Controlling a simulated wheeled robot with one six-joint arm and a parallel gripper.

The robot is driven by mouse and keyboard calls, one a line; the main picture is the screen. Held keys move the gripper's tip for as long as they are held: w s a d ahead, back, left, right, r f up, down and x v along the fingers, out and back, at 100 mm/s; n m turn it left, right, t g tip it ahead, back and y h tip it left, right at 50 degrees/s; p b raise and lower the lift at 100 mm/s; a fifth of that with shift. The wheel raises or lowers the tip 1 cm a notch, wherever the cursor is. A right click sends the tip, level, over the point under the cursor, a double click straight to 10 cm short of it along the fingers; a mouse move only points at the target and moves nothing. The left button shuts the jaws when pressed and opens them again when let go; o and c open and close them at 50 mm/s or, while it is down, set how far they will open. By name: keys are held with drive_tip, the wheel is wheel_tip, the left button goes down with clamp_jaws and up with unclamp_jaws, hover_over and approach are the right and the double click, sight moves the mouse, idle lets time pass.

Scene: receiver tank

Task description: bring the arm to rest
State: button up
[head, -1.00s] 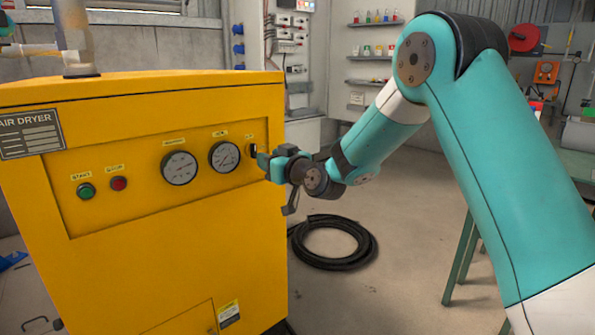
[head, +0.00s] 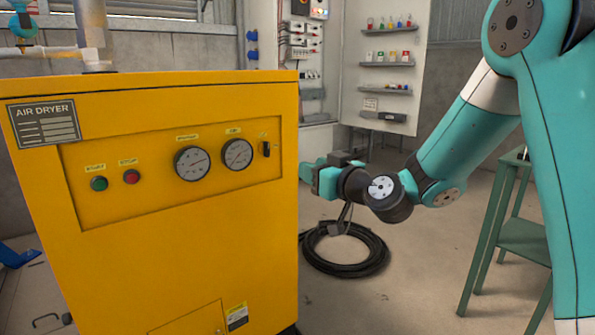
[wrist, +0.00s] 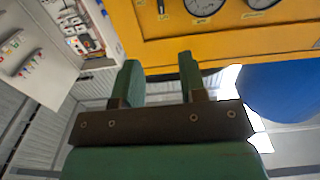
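My gripper (wrist: 160,80) shows in the wrist view with its two green fingers apart and nothing between them. In the head view my gripper (head: 308,174) is just right of the yellow air dryer (head: 190,255), its fingertips close to the dryer's right edge; I cannot tell the exact gap. The arm reaches in from the right, bent at the elbow. The dryer's panel has a green start button (head: 99,184), a red stop button (head: 131,177), two round gauges and a small black switch (head: 266,149) at its right end.
A coiled black hose (head: 345,262) lies on the floor below my gripper. A green table (head: 522,240) stands at the right, near my arm. An open electrical cabinet (head: 305,60) and small shelves (head: 388,63) are at the back. The floor between hose and table is clear.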

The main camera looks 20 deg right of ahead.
drive_tip(key=s+a+f+n+g+y, duration=0.2)
drive_tip(key=s+a+n+g+y, duration=0.2)
drive_tip(key=s+a+g, duration=0.7)
drive_tip(key=s+d+f+g+h+p, duration=0.15)
drive_tip(key=s+g+h, duration=0.45)
drive_tip(key=s, duration=1.6)
wheel_tip(320, 180, up, 30)
drive_tip(key=p, duration=3)
drive_tip(key=shift+w+a+m+y, duration=0.2)
drive_tip(key=shift+m+y, duration=0.1)
drive_tip(key=shift+m, duration=0.1)
drive_tip(key=shift+f, duration=0.1)
